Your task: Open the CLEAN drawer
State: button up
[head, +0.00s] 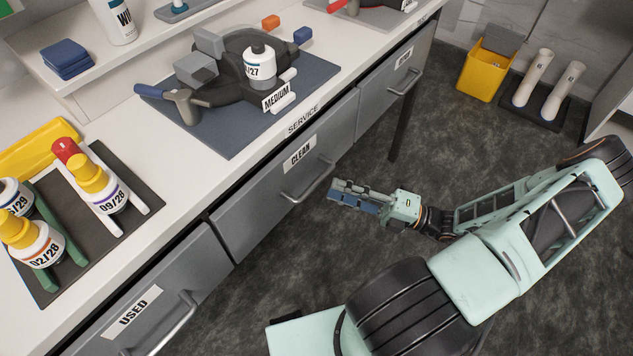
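The CLEAN drawer (264,194) is the grey middle drawer front under the bench top, with a white CLEAN label (299,154). It looks closed, about flush with the bench front. Its bar handle (310,183) stands out from the upper right part of the front. My gripper (334,190) is just right of the handle in the picture, its fingers pointing left toward it. A small gap shows between fingertips and handle, and no contact is visible. The fingers lie close together in this view, and their opening is not clear. Nothing is seen held.
The USED drawer (160,295) is at lower left, and another labelled drawer (385,88) is at upper right; both have bar handles. Bottles in a rack (122,168) and a blue-grey mat (232,135) with equipment stand on the bench. A yellow bin (480,77) stands on the floor behind.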

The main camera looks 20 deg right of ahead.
aim_at(317, 182)
jog(key=x, duration=0.6)
jog(key=shift+w+a, duration=0.1)
jog(key=shift+a, duration=0.05)
jog(key=shift+c, duration=0.3)
grip_shut()
